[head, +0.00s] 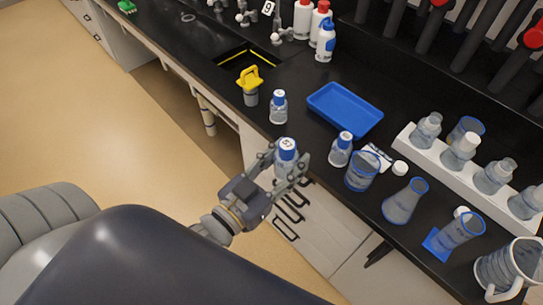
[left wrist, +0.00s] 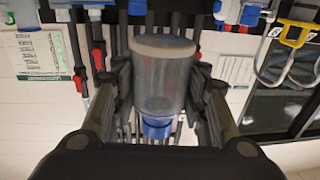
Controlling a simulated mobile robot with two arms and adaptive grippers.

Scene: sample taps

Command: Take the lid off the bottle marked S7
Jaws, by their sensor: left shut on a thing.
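My left gripper (head: 283,173) is shut on a clear bottle with a blue-rimmed lid (head: 287,148), whose white top seems to read S7. The bottle is upright in the head view, over the counter's front edge, with the lid on it. In the left wrist view the same bottle (left wrist: 160,78) sits between the fingers, its blue lid (left wrist: 157,127) toward the bottom of the picture. Two similar blue-lidded bottles stand on the counter, one to the left (head: 279,107) and one to the right (head: 341,150); their marks are too small to read. My right gripper is out of view.
A blue tray (head: 345,109) lies on the black counter behind the bottles. A beaker (head: 362,171), flasks (head: 405,201) and a jug (head: 510,268) crowd the right. A yellow-handled item (head: 250,84) stands left, near a sink. The floor at left is clear.

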